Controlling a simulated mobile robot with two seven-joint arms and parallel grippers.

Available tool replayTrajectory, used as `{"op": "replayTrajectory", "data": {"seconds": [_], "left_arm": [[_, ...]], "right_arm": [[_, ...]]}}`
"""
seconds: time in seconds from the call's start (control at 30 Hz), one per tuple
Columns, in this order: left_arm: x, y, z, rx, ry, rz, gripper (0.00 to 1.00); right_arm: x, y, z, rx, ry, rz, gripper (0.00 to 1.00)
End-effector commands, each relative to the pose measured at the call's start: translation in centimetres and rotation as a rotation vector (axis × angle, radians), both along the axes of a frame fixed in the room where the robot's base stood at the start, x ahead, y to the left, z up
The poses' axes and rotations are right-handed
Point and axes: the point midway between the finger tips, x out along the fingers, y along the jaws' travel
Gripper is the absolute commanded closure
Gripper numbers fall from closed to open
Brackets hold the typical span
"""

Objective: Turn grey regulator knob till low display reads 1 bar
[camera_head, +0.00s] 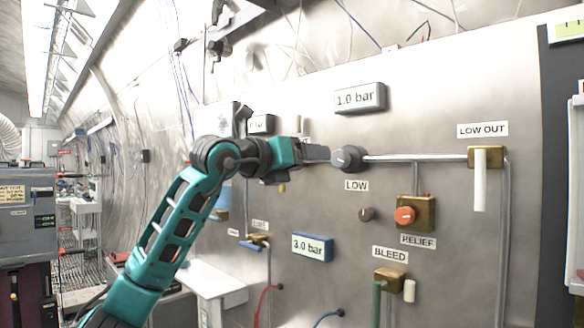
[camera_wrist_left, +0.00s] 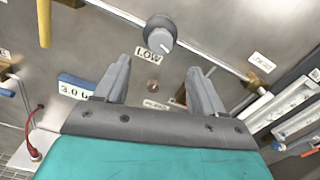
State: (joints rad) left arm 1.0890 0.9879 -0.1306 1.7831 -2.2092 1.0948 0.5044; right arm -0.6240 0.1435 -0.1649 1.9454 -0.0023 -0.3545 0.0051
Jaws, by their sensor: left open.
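The round grey regulator knob (camera_head: 349,158) sits on the steel panel above the LOW label. The grey display (camera_head: 360,98) above it reads 1.0 bar. My left gripper (camera_head: 329,154) is just left of the knob in the head view, and its far finger is hard to see there. In the left wrist view the gripper (camera_wrist_left: 159,72) is open and empty. The knob (camera_wrist_left: 160,34) shows there beyond the fingertips, roughly between them, with a pale mark on its face. I see no contact. My right gripper is not in view.
A blue display (camera_head: 312,247) reads 3.0 bar. A pipe runs right from the knob to the LOW OUT fitting (camera_head: 485,157). Below are the orange relief knob (camera_head: 404,215), a small brown knob (camera_head: 366,214) and the bleed valve (camera_head: 389,281).

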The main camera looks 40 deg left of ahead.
Motion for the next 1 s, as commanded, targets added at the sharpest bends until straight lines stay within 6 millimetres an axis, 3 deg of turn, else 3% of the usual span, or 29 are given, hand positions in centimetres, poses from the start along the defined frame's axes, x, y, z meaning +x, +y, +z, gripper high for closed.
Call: {"op": "replayTrajectory", "data": {"seconds": [0.1, 0.3, 0.87, 1.0], "left_arm": [[-2.0, 0.2, -0.2, 0.002, -0.001, 0.002, 0.31], [-3.6, 0.3, -0.1, 0.0, 0.001, 0.001, 0.31], [-3.8, 0.3, 0.0, 0.0, 0.0, 0.0, 0.31], [-3.0, -1.0, -1.2, -0.015, 0.017, -0.051, 0.31]], "right_arm": [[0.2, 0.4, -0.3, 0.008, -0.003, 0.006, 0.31], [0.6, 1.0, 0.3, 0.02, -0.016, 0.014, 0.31], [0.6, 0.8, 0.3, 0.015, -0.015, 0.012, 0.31], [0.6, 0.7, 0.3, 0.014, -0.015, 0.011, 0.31]]}}
